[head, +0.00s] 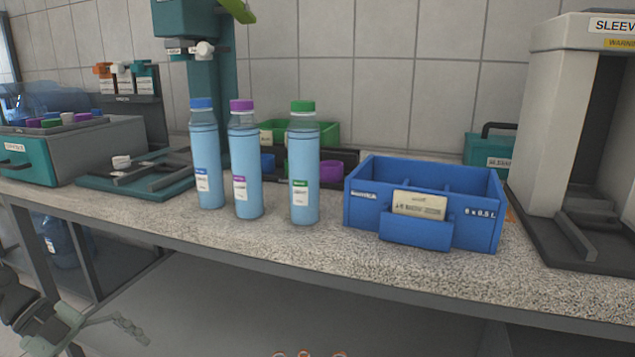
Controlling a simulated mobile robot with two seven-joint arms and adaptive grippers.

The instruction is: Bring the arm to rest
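My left gripper (126,330) shows at the lower left, low in front of the bench and below its top. It is small and seen from the side, so I cannot tell whether its fingers are open or shut. It is apart from the bottles and the crate, and no object shows in it. My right gripper is not in view.
Bottles with blue (206,155), purple (246,165) and green (303,170) caps stand upright on the speckled bench (270,235). A blue crate (470,228) stands right of them. A grey sleever machine (560,120) is at the far right. The bench front is clear.

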